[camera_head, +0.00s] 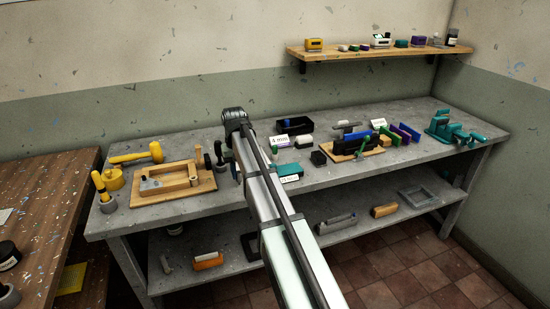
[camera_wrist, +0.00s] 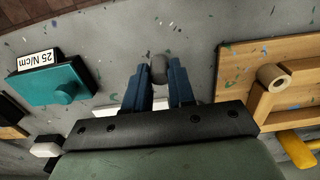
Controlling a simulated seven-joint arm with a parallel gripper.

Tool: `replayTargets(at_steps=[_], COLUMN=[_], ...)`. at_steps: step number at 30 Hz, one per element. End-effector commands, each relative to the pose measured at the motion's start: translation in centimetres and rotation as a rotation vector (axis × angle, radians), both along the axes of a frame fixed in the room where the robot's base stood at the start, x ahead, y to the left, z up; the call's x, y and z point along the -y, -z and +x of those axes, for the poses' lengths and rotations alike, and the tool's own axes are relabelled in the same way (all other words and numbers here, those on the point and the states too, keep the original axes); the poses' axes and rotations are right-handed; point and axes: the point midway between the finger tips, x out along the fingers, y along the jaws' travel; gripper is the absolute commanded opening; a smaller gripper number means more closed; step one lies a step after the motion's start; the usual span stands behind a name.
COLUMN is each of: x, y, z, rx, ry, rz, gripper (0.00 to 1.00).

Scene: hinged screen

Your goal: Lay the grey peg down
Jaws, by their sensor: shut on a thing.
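In the wrist view my gripper (camera_wrist: 158,76) has two blue fingers shut on the grey peg (camera_wrist: 158,67). The peg shows only as a rounded dark grey end between the fingertips; the rest of it is hidden. Grey bench top lies below it, beside a wooden board (camera_wrist: 235,57) on the right. In the head view my arm covers most of the gripper and I cannot make out the peg in it. I cannot tell whether the peg touches the bench.
The wooden frame board (camera_head: 150,196) stands left of my arm, with a yellow mallet (camera_head: 135,157) behind it. A teal block (camera_wrist: 62,84) with a "25 N/cm" label lies left of the gripper. A black tray (camera_head: 295,125) and the clamp board (camera_head: 340,151) are to the right.

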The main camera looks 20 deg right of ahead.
Motion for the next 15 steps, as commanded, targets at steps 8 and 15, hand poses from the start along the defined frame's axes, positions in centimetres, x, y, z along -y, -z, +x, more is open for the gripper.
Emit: replayTargets(at_steps=[8,15], x=[0.0,0.0], y=[0.68,0.97], z=[-0.01,0.01], rx=[0.0,0.001], ry=[0.0,0.0], rz=[0.0,0.0], gripper=[0.0,0.34])
